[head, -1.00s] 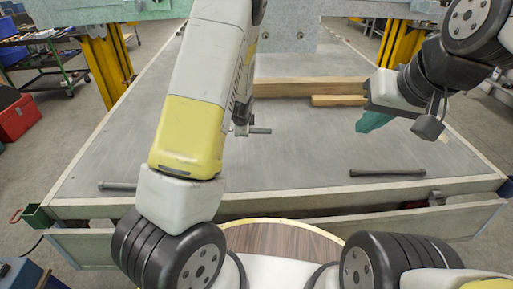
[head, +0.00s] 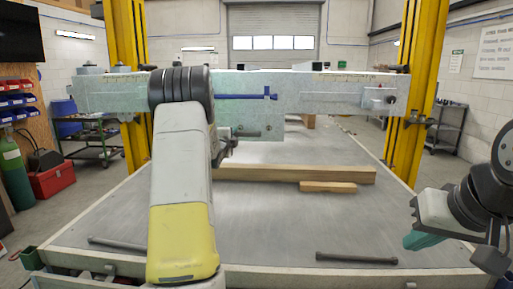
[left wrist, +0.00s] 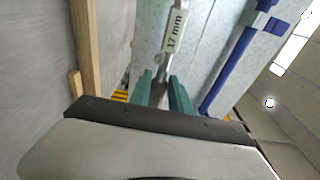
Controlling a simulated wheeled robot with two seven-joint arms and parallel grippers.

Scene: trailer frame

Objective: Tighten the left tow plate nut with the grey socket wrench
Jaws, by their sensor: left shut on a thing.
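My left gripper (left wrist: 166,92) is shut on the grey socket wrench (left wrist: 175,32), whose label reads "17 mm". In the left wrist view the wrench extends forward from between the green fingers, along the pale metal surface. In the head view my left gripper (head: 222,146) is mostly hidden behind my own arm, in front of the pale tow plate (head: 262,145) under the crossbeam. A small bolt or nut (head: 268,128) shows on the plate; the left nut and the wrench's socket end are not clearly visible. My right gripper (head: 423,240) hangs at the right, its fingers unclear.
Wooden beams (head: 300,173) lie on the grey bed, with a dark bar (head: 355,259) nearer. Yellow posts (head: 415,90) stand at both sides.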

